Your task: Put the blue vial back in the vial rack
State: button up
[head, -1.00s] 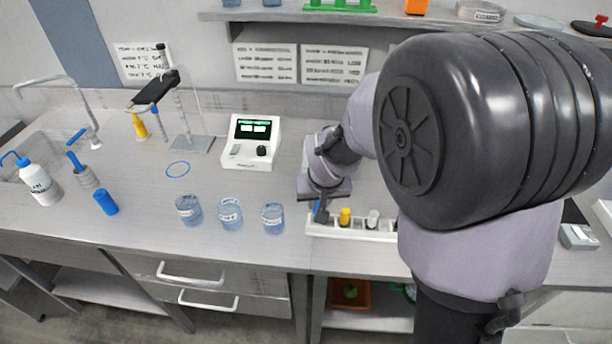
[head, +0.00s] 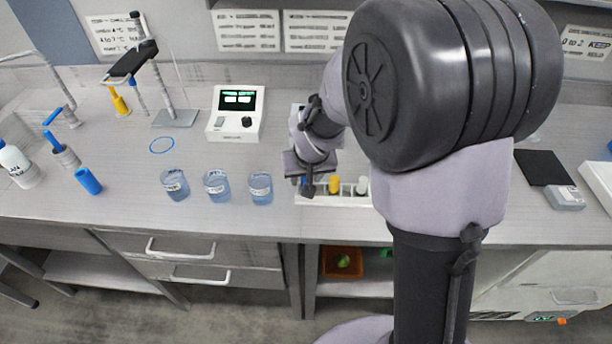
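The white vial rack (head: 330,201) stands near the front edge of the bench, partly covered by my arm on the right. A yellow-capped vial (head: 334,184) and a white-capped vial (head: 362,186) stand in it. My gripper (head: 308,189) points down at the rack's left end. A small bit of the blue vial (head: 302,181) shows right beside the dark fingers, at the leftmost part of the rack. The fingers hide most of it. I cannot tell whether they grip it or how deep it sits.
Three beakers of bluish liquid (head: 217,186) stand left of the rack. A white instrument with a green screen (head: 236,115) is behind them. A blue cylinder (head: 88,181) and a wash bottle (head: 17,166) are farther left. A dark flat pad (head: 543,167) lies at right.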

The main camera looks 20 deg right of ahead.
jog(key=shift+r+p, duration=0.3)
jog(key=p+v, duration=0.4)
jog(key=v, duration=0.7)
jog(key=s+a+r+m, duration=0.1)
jog(key=s+r, duration=0.2)
jog(key=s, duration=0.3)
jog(key=s+a+r+m+y, duration=0.1)
jog(key=s+r, duration=0.3)
jog(key=s, duration=0.3)
jog(key=s+a+r+m+t+y, duration=0.1)
jog(key=s+r, duration=0.2)
jog(key=s, duration=0.4)
jog(key=shift+a+r, duration=0.25)
